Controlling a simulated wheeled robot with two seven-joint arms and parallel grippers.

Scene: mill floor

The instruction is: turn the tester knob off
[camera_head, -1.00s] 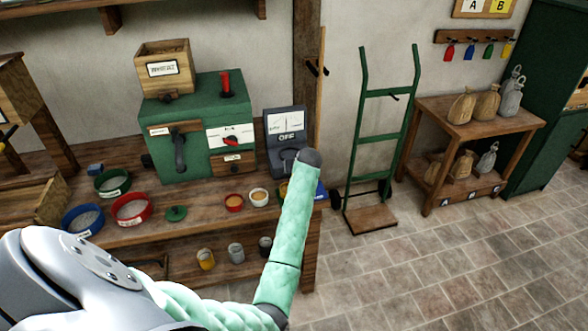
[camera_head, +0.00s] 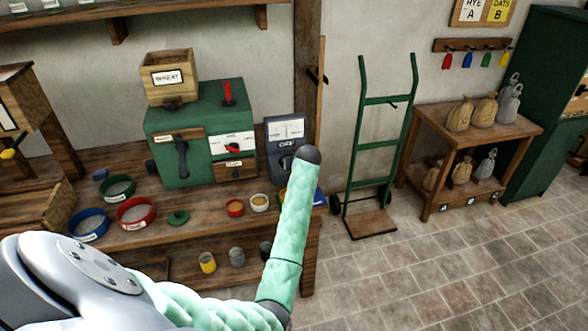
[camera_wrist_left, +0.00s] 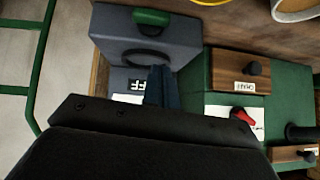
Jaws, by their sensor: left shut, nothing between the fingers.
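The tester (camera_head: 272,133) is a dark grey box with a white scale panel and the word OFF on its front. It stands at the right end of the bench. In the wrist view the grey tester body (camera_wrist_left: 110,30) shows upside down. A round dark part (camera_wrist_left: 143,57), which looks like its knob, sits in its face. Its setting cannot be read. My left gripper (camera_wrist_left: 160,75) is shut and empty, with its fingertips close to this round part; contact cannot be told. In the head view my forearm hides this gripper and part of the tester. My right gripper is not in view.
Bowls, including a red-rimmed one (camera_head: 135,212), and small cups lie on the bench. A green hand truck (camera_head: 357,130) leans right of it. Floor at right is open.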

